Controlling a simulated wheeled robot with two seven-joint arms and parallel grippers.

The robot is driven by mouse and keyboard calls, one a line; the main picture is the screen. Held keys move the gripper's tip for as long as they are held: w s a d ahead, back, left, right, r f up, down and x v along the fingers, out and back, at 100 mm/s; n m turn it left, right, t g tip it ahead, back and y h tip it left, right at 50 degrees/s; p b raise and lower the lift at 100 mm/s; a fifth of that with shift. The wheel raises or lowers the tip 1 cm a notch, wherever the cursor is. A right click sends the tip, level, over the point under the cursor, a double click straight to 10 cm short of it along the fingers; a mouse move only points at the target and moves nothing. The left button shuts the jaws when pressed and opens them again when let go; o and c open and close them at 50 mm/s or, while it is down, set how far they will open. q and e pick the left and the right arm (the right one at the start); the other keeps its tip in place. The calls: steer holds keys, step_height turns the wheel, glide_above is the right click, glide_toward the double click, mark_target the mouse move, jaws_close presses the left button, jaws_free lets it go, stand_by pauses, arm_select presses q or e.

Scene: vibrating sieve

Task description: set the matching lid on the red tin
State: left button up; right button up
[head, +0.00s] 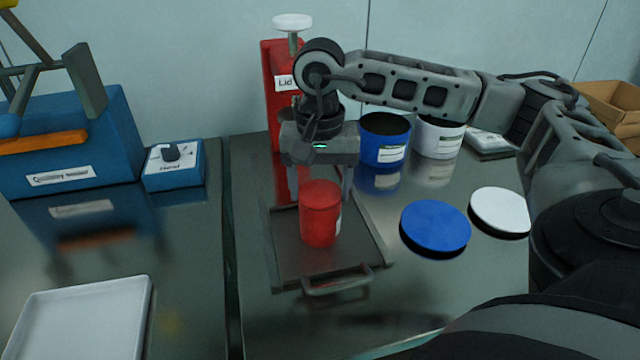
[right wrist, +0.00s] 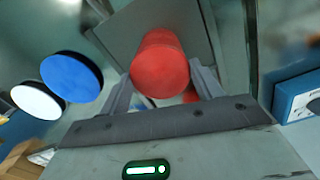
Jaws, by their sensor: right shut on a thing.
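The red tin (head: 319,232) stands upright on a dark tray, its white label partly showing at the right. A red lid (head: 320,192) covers its top, where no dark opening shows; I cannot tell whether it is fully seated. My right gripper (head: 320,187) points down with its fingers either side of the tin's upper part, shut on the red lid. In the right wrist view the round red lid (right wrist: 160,75) sits between the fingers (right wrist: 163,88), in line with the tin's body. My left gripper is not in view.
A blue lid (head: 435,227) and a white lid (head: 500,210) lie at the right. A blue tin (head: 384,150) and a white tin (head: 438,143) stand behind. The dark tray (head: 284,255) has a front handle. A red stand labelled "Lid" (head: 273,110) is behind my gripper; a white tray (head: 80,320) lies front left.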

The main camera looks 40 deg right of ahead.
stand_by(0.3)
steer(key=o, duration=1)
steer(key=shift+o, duration=0.2)
steer(key=shift+r+p, duration=0.7)
steer(key=shift+r, duration=0.25)
steer(key=shift+r+p, duration=0.5)
steer(key=shift+r, duration=0.25)
steer(key=shift+r+p, duration=1.6)
steer(key=shift+r, duration=0.75)
steer(key=shift+f, duration=0.1)
